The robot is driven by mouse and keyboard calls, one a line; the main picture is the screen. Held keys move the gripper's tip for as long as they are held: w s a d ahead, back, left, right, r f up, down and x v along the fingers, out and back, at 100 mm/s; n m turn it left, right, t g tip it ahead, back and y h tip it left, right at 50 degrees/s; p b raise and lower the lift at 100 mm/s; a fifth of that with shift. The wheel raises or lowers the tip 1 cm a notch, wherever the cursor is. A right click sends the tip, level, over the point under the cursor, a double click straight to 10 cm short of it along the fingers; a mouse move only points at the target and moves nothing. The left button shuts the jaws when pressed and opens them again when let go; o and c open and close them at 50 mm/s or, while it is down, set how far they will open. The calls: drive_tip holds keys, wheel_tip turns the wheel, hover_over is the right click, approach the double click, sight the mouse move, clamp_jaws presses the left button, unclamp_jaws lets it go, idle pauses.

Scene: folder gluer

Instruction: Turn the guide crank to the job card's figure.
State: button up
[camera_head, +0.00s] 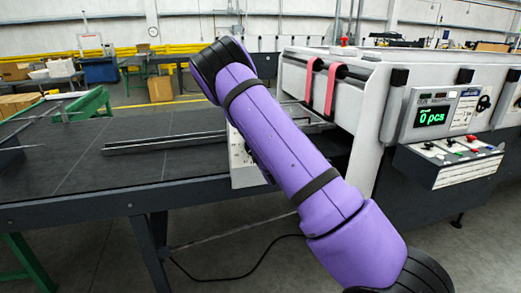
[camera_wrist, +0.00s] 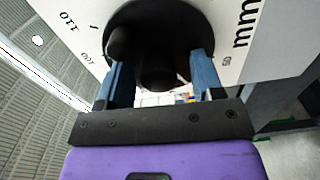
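The guide crank (camera_wrist: 180,22) is a black round disc on a white scale plate (camera_wrist: 85,18) in the wrist view. A dark knob (camera_wrist: 119,42) stands out at its left side, and a black cylindrical part (camera_wrist: 157,70) stands at its lower middle. My gripper (camera_wrist: 160,72) has two blue fingers, apart, on either side of the cylindrical part, with gaps visible. The plate carries "110", "100" and "mm"; a small figure near the right finger is hard to read. In the head view, my purple arm hides the crank and my gripper. I cannot identify the job card.
The folder gluer (camera_head: 345,100) stands at right, with a display (camera_head: 432,116) reading "0 pcs" and a button box (camera_head: 450,160). A dark table (camera_head: 70,170) with a metal rail (camera_head: 190,143) lies at left. A cable (camera_head: 230,270) lies on the floor.

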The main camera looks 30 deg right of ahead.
drive_tip(key=shift+s, duration=0.1)
drive_tip(key=v, duration=1)
drive_tip(key=shift+s, duration=0.3)
drive_tip(key=shift+a+r, duration=0.1)
drive_tip(key=s+a+r+m+g+y, duration=0.2)
drive_tip(key=s+a+r+m+g, duration=0.3)
drive_tip(key=r, duration=0.3)
drive_tip(key=s+a+r+m+g+y, duration=0.2)
drive_tip(key=s+a+r+m, duration=0.3)
drive_tip(key=r, duration=0.4)
drive_tip(key=s+a+r+m+g, duration=0.1)
drive_tip(key=s+r, duration=0.2)
drive_tip(key=s, duration=0.5)
drive_tip(key=s+a+r+m+g, duration=0.1)
drive_tip(key=s+a+r+g, duration=0.1)
drive_tip(key=s, duration=0.6)
drive_tip(key=s+a+r+m+g+y, duration=0.1)
drive_tip(key=s+a+r+m+g, duration=0.1)
drive_tip(key=s, duration=0.7)
drive_tip(key=shift+a+r, duration=0.25)
drive_tip(key=shift+r, duration=0.55)
